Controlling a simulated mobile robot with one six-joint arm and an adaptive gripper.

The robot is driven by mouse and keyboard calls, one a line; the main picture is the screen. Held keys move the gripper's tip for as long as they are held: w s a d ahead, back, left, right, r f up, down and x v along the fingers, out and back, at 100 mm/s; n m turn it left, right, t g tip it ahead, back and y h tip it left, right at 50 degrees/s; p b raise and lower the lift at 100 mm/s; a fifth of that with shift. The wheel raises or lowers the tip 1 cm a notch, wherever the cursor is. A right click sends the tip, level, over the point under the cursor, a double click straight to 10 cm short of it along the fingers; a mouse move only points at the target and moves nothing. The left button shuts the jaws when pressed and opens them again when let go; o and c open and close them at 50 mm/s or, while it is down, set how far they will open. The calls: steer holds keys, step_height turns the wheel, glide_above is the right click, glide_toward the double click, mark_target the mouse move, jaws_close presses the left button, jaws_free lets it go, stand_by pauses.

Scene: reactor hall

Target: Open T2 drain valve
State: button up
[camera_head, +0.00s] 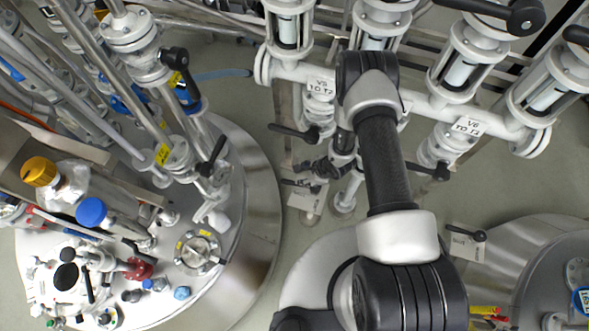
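My arm reaches up from the bottom middle, and its wrist bends down behind the forearm. My gripper (316,170) seems to be the dark shape low among the pipes left of the forearm. Its fingers are too small and dark to tell open from shut. A black lever (298,183) above a pale tag (305,198) lies close to it; whether they touch is unclear. The tag's writing is not readable, so I cannot confirm which valve is the T2 drain valve.
A steel vessel (262,215) with fittings and bottles stands left. Another vessel (530,262) is at lower right, near a second tagged lever (466,233). A white horizontal pipe (425,101) labelled "V6 TO T1" crosses behind my arm. Bare floor (225,105) shows between.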

mark_target(289, 182)
steer(key=b+x, duration=0.7)
steer(key=x, duration=1)
steer(key=shift+s+a+f, duration=0.1)
steer(key=shift+f, duration=0.15)
steer(key=shift+c, duration=0.3)
jaws_close()
